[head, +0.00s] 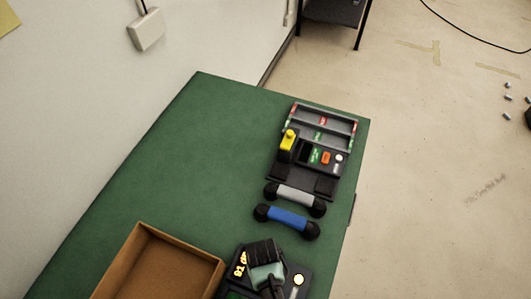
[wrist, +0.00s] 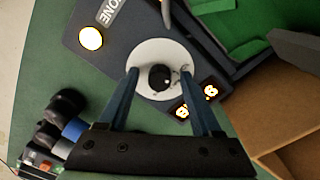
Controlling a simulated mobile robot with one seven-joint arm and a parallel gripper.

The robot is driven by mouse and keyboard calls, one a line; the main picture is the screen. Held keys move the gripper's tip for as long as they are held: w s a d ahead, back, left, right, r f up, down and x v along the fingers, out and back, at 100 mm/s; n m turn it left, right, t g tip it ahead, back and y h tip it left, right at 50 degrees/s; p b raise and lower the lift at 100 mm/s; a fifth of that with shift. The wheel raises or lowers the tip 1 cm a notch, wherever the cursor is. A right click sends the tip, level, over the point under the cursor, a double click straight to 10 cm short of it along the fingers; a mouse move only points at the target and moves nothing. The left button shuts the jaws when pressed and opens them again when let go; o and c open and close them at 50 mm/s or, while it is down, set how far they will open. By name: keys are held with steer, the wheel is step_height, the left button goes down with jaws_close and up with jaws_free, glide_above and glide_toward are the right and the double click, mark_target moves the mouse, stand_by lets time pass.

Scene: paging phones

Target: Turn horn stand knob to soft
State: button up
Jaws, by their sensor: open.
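The horn stand (head: 303,272) is a dark console at the bottom of the head view, partly hidden by my arm. In the wrist view its sloped dark panel (wrist: 125,45) carries a pale round dial plate with a black knob (wrist: 160,77) in the middle. My gripper (wrist: 160,71) is open, with one blue-grey finger on each side of the knob. Gaps show between the fingers and the knob in this view; I cannot tell the height between them. Small marks sit on the dial plate's right, too small to read. The knob's setting is unclear.
The panel has a glowing round button (wrist: 91,38) and a lit orange display (wrist: 197,100). A brown open box (head: 165,262) stands to the left. A blue handset (head: 287,219), a grey handset (head: 295,196) and another console (head: 311,160) lie beyond. The green table (head: 180,170) is clear at left.

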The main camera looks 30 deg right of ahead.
step_height(320, 180, up, 13)
steer(key=shift+a+b, duration=0.2)
steer(key=shift+b, duration=0.1)
stand_by(0.6)
